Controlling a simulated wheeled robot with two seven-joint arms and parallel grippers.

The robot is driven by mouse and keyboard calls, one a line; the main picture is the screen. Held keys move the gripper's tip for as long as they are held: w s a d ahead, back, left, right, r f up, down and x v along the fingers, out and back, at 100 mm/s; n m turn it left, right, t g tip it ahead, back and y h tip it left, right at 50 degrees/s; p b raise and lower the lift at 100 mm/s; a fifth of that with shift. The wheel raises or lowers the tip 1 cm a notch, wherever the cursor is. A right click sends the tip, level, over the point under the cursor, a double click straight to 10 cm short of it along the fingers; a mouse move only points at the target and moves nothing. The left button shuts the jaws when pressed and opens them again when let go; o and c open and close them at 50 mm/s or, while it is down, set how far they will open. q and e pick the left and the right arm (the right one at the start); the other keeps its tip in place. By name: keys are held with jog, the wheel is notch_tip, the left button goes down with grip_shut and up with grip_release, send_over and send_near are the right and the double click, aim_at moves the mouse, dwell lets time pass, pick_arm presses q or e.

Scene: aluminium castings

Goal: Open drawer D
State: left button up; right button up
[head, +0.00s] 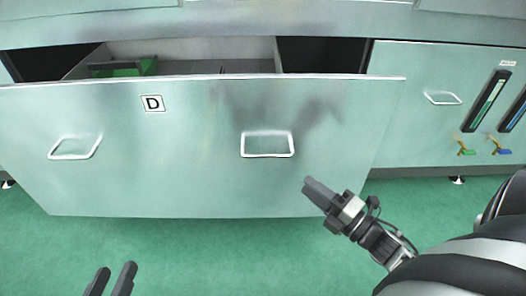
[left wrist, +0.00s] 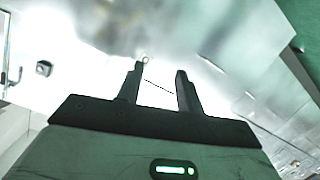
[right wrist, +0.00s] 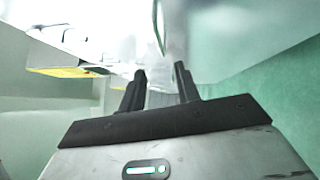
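Drawer D (head: 200,110) is a pale green front with a "D" label (head: 153,103). It stands pulled out, and its inside shows above the front's top edge. It has a left handle (head: 75,147) and a right handle (head: 267,145). My left gripper (head: 116,266) is low in the head view, below the drawer front and apart from both handles. Its fingers are parted and empty in the left wrist view (left wrist: 160,72). My right gripper (head: 308,183) is below and right of the right handle, not touching it. Its fingers are parted and empty in the right wrist view (right wrist: 160,72).
Inside the drawer, a green item (head: 130,68) shows at the left. A cabinet panel (head: 410,125) to the right has a small handle (head: 442,98), dark vertical strips (head: 487,101) and hanging tags (head: 466,150). The green floor (head: 220,250) is clear before the drawer.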

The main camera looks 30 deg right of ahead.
aim_at(268, 156)
pick_arm(q)
jog(key=shift+d+r+n+t+h+b, duration=0.35)
jog(key=shift+r+n+h+b, duration=0.25)
jog(key=shift+b, duration=0.6)
pick_arm(e)
jog(key=shift+x, duration=7.05)
pick_arm(q)
jog(key=shift+r, duration=0.1)
pick_arm(e)
grip_shut()
jog(key=shift+a, duration=0.1)
